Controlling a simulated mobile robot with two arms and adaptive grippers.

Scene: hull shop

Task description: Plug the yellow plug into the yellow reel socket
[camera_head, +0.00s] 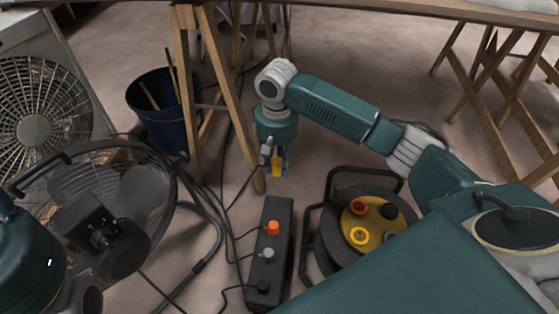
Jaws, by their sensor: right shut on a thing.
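My right gripper (275,160) points down from the wrist, above the floor behind the black power strip. It is shut on the yellow plug (277,167), which hangs between its fingers, partly hidden by them. The cable reel (322,255) stands on the floor to the right and nearer. Its yellow disc (374,225) faces up and carries the yellow socket (359,236), a red-orange socket (358,204) and a black one (389,211). The plug is well apart from the reel. My left gripper is not in view.
The black power strip (285,215) holds an orange plug (272,228), a grey plug (268,254) and a black plug (263,287). Cables run along its left. A pedestal fan (105,205), box fan (35,130), dark blue bucket (165,125) and wooden trestle (188,80) crowd the left.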

